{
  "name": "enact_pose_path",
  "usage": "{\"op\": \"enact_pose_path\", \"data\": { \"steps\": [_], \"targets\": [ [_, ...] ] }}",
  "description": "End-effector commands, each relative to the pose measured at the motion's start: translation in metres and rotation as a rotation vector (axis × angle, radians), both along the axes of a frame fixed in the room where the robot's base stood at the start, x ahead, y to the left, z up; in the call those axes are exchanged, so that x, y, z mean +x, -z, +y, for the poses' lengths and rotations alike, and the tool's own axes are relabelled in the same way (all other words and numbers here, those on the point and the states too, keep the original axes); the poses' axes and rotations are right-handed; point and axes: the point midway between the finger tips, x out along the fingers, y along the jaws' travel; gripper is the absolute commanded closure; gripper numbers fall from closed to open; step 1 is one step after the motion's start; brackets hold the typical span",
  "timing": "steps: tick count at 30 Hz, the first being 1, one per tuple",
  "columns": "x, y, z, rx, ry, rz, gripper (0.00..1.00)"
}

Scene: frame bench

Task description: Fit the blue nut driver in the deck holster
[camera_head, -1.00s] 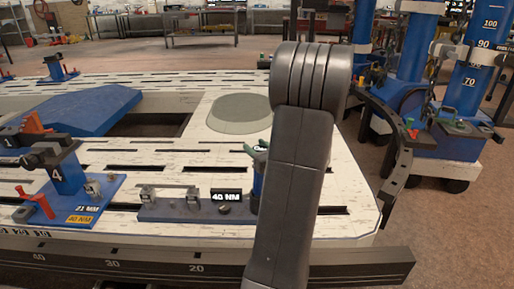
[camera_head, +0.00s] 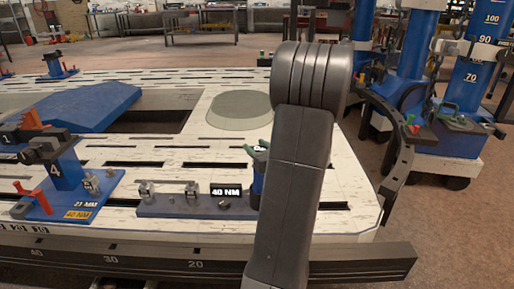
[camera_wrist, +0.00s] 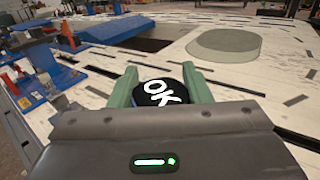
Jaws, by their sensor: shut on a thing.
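I cannot pick out the deck holster for sure, nor tell whether the driver touches one.
Left of the driver lies a low blue-grey clamp plate (camera_head: 165,206) with a "40 NM" sign (camera_head: 226,190). Further left stands a blue post marked 4 (camera_head: 65,172) with red levers. A grey round pad (camera_head: 240,110) lies behind on the pale slotted deck. Blue columns (camera_head: 466,90) stand right.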

Motion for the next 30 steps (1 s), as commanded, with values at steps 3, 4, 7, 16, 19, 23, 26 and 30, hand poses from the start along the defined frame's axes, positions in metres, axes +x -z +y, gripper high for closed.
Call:
{"op": "enact_pose_path", "data": {
  "steps": [3, 4, 7, 16, 19, 23, 26, 30],
  "targets": [
    [0.000, 0.002, 0.000, 0.001, 0.000, -0.003, 1.00],
    [0.000, 0.003, 0.000, 0.001, 0.000, -0.003, 1.00],
    [0.000, 0.005, 0.000, 0.001, 0.000, -0.003, 1.00],
    [0.000, 0.012, 0.000, 0.001, 0.000, -0.003, 1.00],
    [0.000, 0.012, 0.000, 0.001, 0.000, -0.003, 0.48],
    [0.000, 0.012, 0.000, 0.000, 0.000, -0.002, 0.31],
    [0.000, 0.013, 0.000, 0.001, 0.000, -0.001, 0.31],
    [-0.001, 0.014, 0.000, 0.000, 0.000, 0.002, 0.31]
  ]
}}
